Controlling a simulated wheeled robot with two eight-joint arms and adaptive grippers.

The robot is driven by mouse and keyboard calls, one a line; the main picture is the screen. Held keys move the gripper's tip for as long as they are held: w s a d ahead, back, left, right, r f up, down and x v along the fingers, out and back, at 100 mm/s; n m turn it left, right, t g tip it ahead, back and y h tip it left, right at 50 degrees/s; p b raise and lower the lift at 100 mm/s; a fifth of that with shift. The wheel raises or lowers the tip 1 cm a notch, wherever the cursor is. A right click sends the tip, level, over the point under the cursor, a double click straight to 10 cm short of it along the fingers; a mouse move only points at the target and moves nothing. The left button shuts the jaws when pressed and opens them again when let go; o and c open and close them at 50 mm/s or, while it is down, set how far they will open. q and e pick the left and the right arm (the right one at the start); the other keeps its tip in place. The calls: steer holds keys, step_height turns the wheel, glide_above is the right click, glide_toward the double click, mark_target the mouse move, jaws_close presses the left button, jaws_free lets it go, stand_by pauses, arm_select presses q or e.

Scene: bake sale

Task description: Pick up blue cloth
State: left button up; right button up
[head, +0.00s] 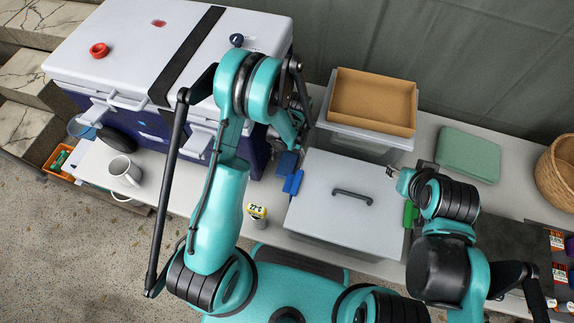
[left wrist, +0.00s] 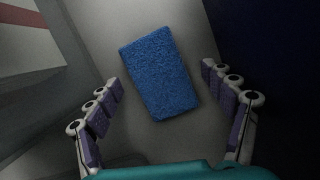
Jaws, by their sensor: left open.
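The blue cloth (left wrist: 160,72) is a rough-textured, roughly rectangular piece lying flat on a pale surface in the left wrist view. In the head view a dark blue patch (head: 287,163) beside the cooler seems to be the same cloth, partly hidden by my arm. My left gripper (left wrist: 160,80) is open, its fingers on either side of the cloth with clear gaps; nothing is held. In the head view my left gripper (head: 298,138) hangs over the table between cooler and grey box, mostly hidden by its arm. My right gripper (head: 393,173) shows only partly, near the grey box.
A large white-lidded cooler (head: 130,40) stands left of the cloth. A grey lidded box (head: 330,220) with blue and green clips is to its right.

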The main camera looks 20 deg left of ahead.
arm_select(q)
steer(key=shift+f+b, duration=0.25)
steer(key=shift+b, duration=0.2)
stand_by(0.3)
steer(key=c, duration=1.1)
